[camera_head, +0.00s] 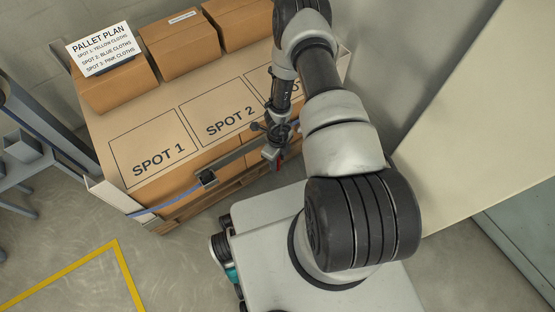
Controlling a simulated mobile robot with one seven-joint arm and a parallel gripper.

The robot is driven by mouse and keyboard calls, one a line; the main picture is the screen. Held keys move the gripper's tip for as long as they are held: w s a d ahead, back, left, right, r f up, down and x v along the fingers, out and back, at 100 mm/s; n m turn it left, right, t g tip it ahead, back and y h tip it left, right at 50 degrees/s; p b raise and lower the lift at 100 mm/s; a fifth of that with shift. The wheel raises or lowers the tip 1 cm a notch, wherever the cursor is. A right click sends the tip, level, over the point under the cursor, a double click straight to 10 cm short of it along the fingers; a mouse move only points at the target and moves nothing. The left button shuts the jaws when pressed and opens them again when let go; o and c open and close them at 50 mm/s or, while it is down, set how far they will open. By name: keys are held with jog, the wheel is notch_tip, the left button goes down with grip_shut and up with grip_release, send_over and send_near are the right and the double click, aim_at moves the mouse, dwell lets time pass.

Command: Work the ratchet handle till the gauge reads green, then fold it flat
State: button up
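A blue strap (165,200) runs along the front edge of the pallet load. It meets a small dark block (208,178), and a grey bar (238,154) extends from there to the right, toward my gripper. I cannot tell which of these parts is the ratchet handle or the gauge, and no green reading can be made out. My gripper (272,155) points down at the front edge, by the right end of the bar. A small red part shows beside it. The fingers are too small and partly hidden to tell whether they are open, shut or touching the bar.
The pallet load (105,130) has outlined spots on top, with SPOT 1 and SPOT 2 empty. Brown boxes (180,45) stand along its back, with a pallet plan sign (100,49). Grey shelving (25,150) is at left. Yellow floor tape (70,275) marks open floor.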

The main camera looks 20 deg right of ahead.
notch_tip(320, 180, up, 17)
jog(key=p, duration=0.8)
jog(key=shift+r+p, duration=0.2)
jog(key=shift+p, duration=0.15)
